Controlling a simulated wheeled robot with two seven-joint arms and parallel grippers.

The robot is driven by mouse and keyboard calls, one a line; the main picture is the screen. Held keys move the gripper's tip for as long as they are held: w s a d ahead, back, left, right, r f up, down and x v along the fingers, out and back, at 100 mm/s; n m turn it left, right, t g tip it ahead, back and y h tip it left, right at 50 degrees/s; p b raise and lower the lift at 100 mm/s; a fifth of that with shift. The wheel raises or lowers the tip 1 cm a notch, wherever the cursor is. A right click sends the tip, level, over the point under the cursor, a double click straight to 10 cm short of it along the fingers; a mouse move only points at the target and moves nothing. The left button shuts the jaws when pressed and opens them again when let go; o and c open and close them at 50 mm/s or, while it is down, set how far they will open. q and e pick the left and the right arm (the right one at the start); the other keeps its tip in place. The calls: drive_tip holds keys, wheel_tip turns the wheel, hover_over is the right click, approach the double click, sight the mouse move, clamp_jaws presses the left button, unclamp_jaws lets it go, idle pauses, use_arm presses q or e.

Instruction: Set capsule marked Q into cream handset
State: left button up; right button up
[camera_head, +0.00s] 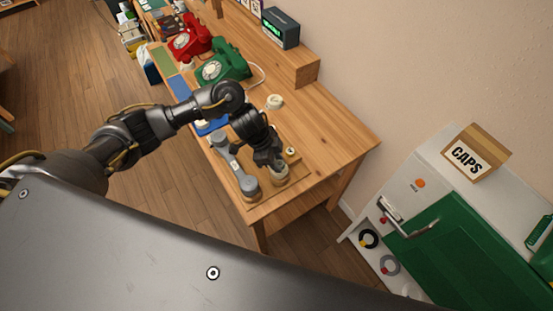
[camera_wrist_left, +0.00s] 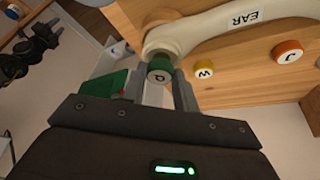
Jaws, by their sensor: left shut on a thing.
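My left gripper (camera_head: 271,163) points down over the near end of the desk, and its fingers (camera_wrist_left: 160,76) are shut on the green capsule marked Q (camera_wrist_left: 159,66). The Q face shows towards the wrist camera. The cream handset (camera_wrist_left: 205,33), labelled EAR, lies past the fingers, and its round cup end (camera_wrist_left: 158,37) is right at the capsule. I cannot tell how far the capsule sits inside the cup. In the head view only the cream cup end (camera_head: 279,176) shows clearly below the gripper; the arm hides much of the rest.
A yellow capsule W (camera_wrist_left: 204,69) and an orange capsule J (camera_wrist_left: 288,54) sit on the wooden board beside the cream handset. A grey handset (camera_head: 235,165) lies left of my gripper. Green (camera_head: 223,67) and red (camera_head: 190,38) phones stand farther back. The desk's right side is clear.

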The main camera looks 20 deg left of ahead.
use_arm(q)
drive_tip(key=shift+p, duration=0.4)
drive_tip(key=shift+f+b, duration=0.35)
drive_tip(key=shift+f, duration=0.15)
idle(0.4)
drive_tip(key=o, duration=1)
drive_tip(key=shift+c, duration=0.2)
drive_tip(key=shift+r, duration=0.15)
drive_tip(key=w+v, duration=0.1)
drive_tip(key=v, duration=0.9)
drive_tip(key=shift+s+r, duration=0.3)
drive_tip(key=shift+s, duration=0.2)
drive_tip(key=shift+a, duration=0.1)
